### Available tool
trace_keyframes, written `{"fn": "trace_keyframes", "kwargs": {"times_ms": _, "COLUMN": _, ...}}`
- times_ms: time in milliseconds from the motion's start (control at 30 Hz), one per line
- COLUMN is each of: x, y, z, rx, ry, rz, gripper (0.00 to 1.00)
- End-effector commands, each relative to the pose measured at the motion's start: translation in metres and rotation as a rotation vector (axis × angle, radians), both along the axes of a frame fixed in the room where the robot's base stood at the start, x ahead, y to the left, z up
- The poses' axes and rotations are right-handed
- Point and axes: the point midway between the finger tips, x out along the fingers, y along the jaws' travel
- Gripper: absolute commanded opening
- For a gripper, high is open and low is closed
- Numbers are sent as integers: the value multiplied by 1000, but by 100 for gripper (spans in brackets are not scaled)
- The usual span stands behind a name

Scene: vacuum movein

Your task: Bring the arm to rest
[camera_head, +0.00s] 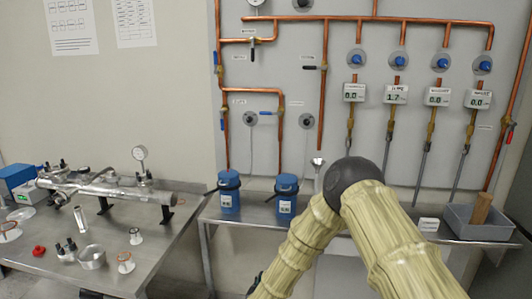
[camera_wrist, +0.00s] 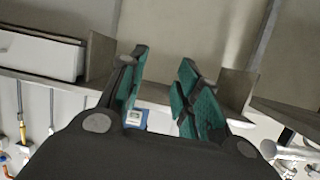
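My arm, in a pale yellow ribbed cover with a dark elbow joint, is bent in front of the wall bench in the head view. Its elbow points up and its far end runs down out of the picture, so my gripper is hidden there. In the wrist view my gripper (camera_wrist: 163,60) shows two green-padded fingers set apart, with nothing held between them. Beyond them are a grey ledge and a plain wall.
The steel wall bench (camera_head: 258,221) carries two blue canisters (camera_head: 229,192) (camera_head: 286,195) and a grey tray (camera_head: 480,223) holding a wooden block. The left table (camera_head: 165,246) carries a metal tube assembly (camera_head: 105,189) and small fittings. Copper pipes (camera_head: 322,92) and gauges line the panel.

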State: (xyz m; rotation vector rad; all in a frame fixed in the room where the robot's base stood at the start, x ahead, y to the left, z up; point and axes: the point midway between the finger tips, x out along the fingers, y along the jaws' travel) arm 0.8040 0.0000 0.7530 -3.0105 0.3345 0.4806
Motion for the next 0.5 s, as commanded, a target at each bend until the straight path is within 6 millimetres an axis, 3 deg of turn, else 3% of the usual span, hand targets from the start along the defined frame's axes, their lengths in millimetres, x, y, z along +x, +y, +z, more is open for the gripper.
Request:
{"fn": "trace_keyframes", "kwargs": {"times_ms": 33, "x": -18, "y": -12, "z": -21, "rx": -1, "ry": 55, "rz": 33, "gripper": 33}}
{"fn": "trace_keyframes", "kwargs": {"times_ms": 200, "x": -86, "y": -49, "z": -82, "rx": 14, "ry": 249, "rz": 129, "gripper": 33}}
{"fn": "trace_keyframes", "kwargs": {"times_ms": 367, "x": -158, "y": -86, "z": -126, "rx": 32, "ry": 440, "rz": 187, "gripper": 33}}
{"fn": "trace_keyframes", "kwargs": {"times_ms": 500, "x": -227, "y": -119, "z": -153, "rx": 52, "ry": 610, "rz": 217, "gripper": 33}}
